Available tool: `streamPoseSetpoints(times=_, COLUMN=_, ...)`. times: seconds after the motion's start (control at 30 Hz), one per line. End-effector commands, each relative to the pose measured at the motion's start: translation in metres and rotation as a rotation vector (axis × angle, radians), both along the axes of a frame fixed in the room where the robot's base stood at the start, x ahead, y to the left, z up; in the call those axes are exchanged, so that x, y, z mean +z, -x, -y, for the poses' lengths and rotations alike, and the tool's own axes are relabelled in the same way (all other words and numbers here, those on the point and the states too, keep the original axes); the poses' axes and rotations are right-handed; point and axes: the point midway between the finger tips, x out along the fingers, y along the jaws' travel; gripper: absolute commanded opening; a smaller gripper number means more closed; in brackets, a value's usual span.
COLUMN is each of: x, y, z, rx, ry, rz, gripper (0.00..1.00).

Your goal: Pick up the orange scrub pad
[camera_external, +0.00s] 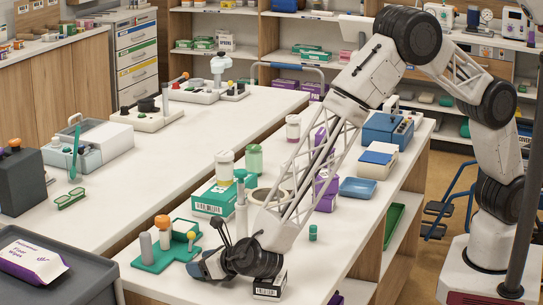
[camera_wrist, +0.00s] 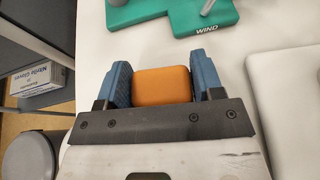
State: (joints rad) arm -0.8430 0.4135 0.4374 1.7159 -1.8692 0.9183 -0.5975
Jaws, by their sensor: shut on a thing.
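The orange scrub pad (camera_wrist: 163,88) shows in the wrist view as a rounded orange block between the two blue fingers of my gripper (camera_wrist: 160,72). Both fingers press against its sides. In the external view my gripper (camera_external: 203,267) is low over the near end of the white counter (camera_external: 330,262), at its front left edge. The pad cannot be made out there, hidden by the gripper and arm. Whether the pad touches the counter or is held just above it cannot be told.
A green base with grey and orange-topped cylinders (camera_external: 165,252) stands just behind my gripper; its edge shows in the wrist view (camera_wrist: 205,18). A small white-and-black box (camera_external: 268,289) is beside the wrist. A dark cart with a wipes pack (camera_external: 33,260) is at left.

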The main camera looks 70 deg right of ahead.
Motion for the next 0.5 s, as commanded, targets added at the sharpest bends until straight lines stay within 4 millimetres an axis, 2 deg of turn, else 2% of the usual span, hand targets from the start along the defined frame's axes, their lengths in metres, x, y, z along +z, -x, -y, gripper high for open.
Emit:
streamPoseSetpoints(times=0.27, x=0.001, y=0.000, z=0.000, rx=0.000, ry=0.000, rz=0.000, gripper=0.38)
streamPoseSetpoints(times=0.5, x=0.017, y=0.000, z=0.000, rx=0.000, ry=-0.002, rz=0.001, gripper=0.38)
